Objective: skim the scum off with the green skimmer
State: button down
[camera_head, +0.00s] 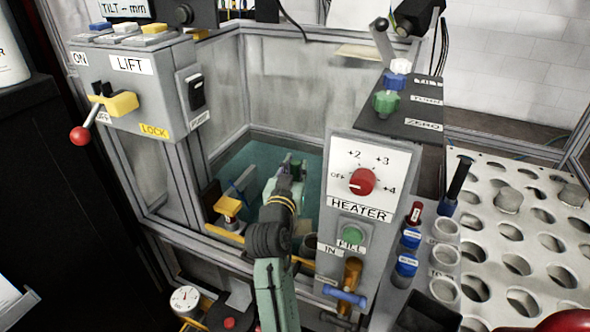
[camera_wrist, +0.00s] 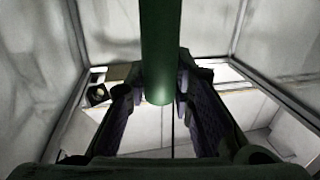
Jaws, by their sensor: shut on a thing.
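The green skimmer (camera_wrist: 160,55) shows in the wrist view as a thick green rod between the two fingers of my gripper (camera_wrist: 158,100), which is shut on it. In the head view my gripper (camera_head: 289,168) is low inside the grey-walled tank, above the teal water (camera_head: 245,165), with a bit of the skimmer's green (camera_head: 296,166) at its tip. The skimmer's working end is hidden in both views. I cannot make out any scum on the water.
A lift box (camera_head: 130,85) with a red-knobbed lever (camera_head: 82,135) stands at the tank's left. The heater panel (camera_head: 365,180) stands close at the right of my arm. A perforated rack (camera_head: 520,230) is farther right. Metal frame bars edge the tank.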

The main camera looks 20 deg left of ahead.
jog(key=shift+r+p, duration=3)
jog(key=shift+r, duration=1.4)
